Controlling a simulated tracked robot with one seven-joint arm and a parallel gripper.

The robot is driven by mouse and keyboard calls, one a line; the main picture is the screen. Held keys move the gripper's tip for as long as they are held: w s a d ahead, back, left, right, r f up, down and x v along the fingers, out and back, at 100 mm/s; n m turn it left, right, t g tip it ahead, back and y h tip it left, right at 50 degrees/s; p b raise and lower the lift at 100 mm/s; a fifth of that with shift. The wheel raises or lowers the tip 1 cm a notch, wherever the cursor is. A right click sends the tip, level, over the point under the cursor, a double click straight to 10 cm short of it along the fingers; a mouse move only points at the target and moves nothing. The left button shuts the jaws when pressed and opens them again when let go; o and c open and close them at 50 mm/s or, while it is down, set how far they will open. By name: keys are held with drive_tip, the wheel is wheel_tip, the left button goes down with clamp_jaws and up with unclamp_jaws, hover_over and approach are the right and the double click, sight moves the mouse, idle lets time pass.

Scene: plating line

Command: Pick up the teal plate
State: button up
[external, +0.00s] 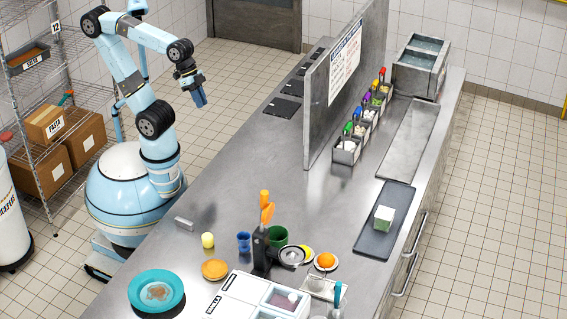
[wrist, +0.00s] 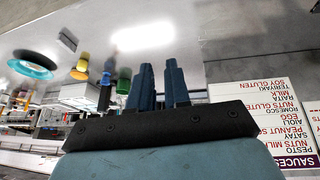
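The teal plate (external: 138,291) lies on the metal counter at the front left in the external view, with a brownish patch in its middle. It also shows in the wrist view at the upper left (wrist: 31,73). My gripper (external: 202,102) is raised in the air near the counter's far left edge, well away from the plate. In the wrist view its two blue fingers (wrist: 159,80) stand a small gap apart with nothing between them.
On the counter (external: 240,160), a yellow cup (external: 208,240), an orange-brown disc (external: 215,270), a blue cup (external: 244,243) and a dark holder with orange handles (external: 262,255) stand right of the plate. An upright panel (external: 333,95) rises mid-counter. The counter's left middle is clear.

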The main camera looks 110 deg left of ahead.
drive_tip(key=w+d+f+m+g+h, duration=0.1)
drive_tip(key=w+d+h, duration=0.1)
drive_tip(key=w+d, duration=0.55)
drive_tip(key=w+d+m+g+h, duration=0.1)
drive_tip(key=w+d+g+h, duration=0.2)
drive_tip(key=d, duration=0.8)
drive_tip(key=w+d+f+m+h, duration=0.1)
drive_tip(key=w+d+h, duration=0.1)
drive_tip(key=w+d, duration=0.6)
drive_tip(key=w+d+f+g+h, duration=0.15)
drive_tip(key=d+f, duration=0.35)
drive_tip(key=d, duration=0.5)
drive_tip(key=w+d+f+n+h, duration=0.1)
drive_tip(key=w+d+f+h, duration=0.3)
drive_tip(key=d, duration=0.6)
drive_tip(key=w+d+f+g, duration=0.1)
drive_tip(key=w+d+f, duration=0.1)
drive_tip(key=d+f, duration=0.6)
drive_tip(key=shift+t, duration=0.25)
drive_tip(key=shift+s+d+f, duration=0.1)
drive_tip(key=shift+d+f, duration=0.2)
drive_tip(key=shift+f, duration=0.35)
drive_tip(key=shift+s+d+f, duration=0.1)
drive_tip(key=shift+d+f, duration=0.15)
drive_tip(key=shift+f, duration=0.4)
drive_tip(key=shift+d+f, duration=0.3)
drive_tip(key=shift+f, duration=0.35)
drive_tip(key=x, duration=0.5)
drive_tip(key=shift+f, duration=0.25)
drive_tip(key=shift+c, duration=0.2)
